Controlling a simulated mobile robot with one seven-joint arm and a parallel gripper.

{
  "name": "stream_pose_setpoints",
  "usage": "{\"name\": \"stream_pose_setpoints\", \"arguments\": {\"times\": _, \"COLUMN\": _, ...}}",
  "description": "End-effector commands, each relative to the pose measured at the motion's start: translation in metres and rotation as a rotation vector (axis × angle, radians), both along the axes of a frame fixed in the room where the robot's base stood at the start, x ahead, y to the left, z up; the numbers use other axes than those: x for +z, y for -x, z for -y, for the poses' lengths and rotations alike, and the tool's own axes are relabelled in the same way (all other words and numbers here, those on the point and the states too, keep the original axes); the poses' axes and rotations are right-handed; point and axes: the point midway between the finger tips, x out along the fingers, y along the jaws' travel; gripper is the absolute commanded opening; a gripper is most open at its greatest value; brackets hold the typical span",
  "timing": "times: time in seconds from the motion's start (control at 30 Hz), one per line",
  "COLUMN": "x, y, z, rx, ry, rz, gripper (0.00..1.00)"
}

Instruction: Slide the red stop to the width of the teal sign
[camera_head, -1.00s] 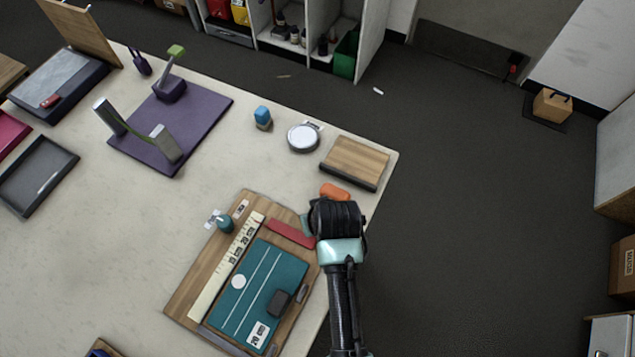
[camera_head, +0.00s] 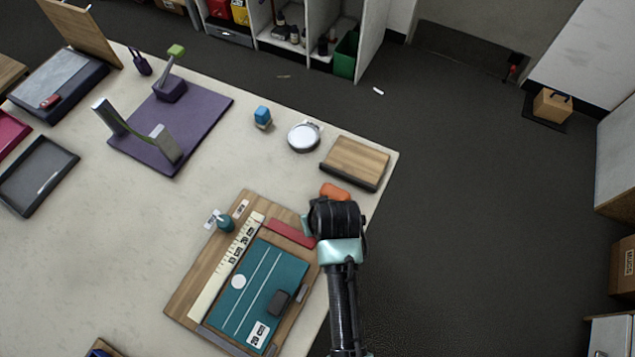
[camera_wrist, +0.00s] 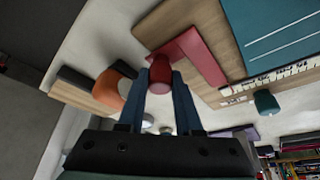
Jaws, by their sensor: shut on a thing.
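The red stop (camera_head: 291,234) is a flat bar lying across the wooden board (camera_head: 186,290), near its far end. The teal sign (camera_head: 257,276) with white lines and a white disc lies on the board, nearer than the stop. A narrow strip of wood shows between the stop and the sign's far edge. In the wrist view the red stop (camera_wrist: 203,52) has a round red knob, and my gripper (camera_wrist: 160,78) is shut on that knob. The teal sign (camera_wrist: 265,25) shows at the upper right there. In the head view my arm hides the fingers.
A numbered scale (camera_head: 228,268) runs along the sign's left side. A dark block (camera_head: 279,302) sits on the sign. An orange item (camera_head: 335,192) and a wooden block (camera_head: 355,163) are just beyond my gripper. A teal knob (camera_head: 225,223) stands at the board's far left.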

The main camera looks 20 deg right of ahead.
Motion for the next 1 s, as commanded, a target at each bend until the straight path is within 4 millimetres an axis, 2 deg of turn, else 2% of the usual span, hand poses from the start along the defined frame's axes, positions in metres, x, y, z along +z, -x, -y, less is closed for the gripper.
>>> {"name": "stream_pose_setpoints", "arguments": {"times": 0.27, "x": 0.001, "y": 0.001, "z": -0.002, "rx": 0.001, "ry": 0.000, "rz": 0.000, "gripper": 0.00}}
{"name": "stream_pose_setpoints", "arguments": {"times": 0.53, "x": 0.002, "y": 0.021, "z": -0.027, "rx": 0.003, "ry": 0.000, "rz": -0.003, "gripper": 0.00}}
{"name": "stream_pose_setpoints", "arguments": {"times": 0.8, "x": 0.000, "y": 0.021, "z": -0.028, "rx": 0.001, "ry": 0.000, "rz": 0.001, "gripper": 0.00}}
{"name": "stream_pose_setpoints", "arguments": {"times": 0.83, "x": 0.000, "y": 0.021, "z": -0.028, "rx": 0.001, "ry": 0.000, "rz": 0.001, "gripper": 0.37}}
{"name": "stream_pose_setpoints", "arguments": {"times": 1.0, "x": 0.000, "y": 0.021, "z": -0.028, "rx": 0.001, "ry": 0.001, "rz": 0.001, "gripper": 0.64}}
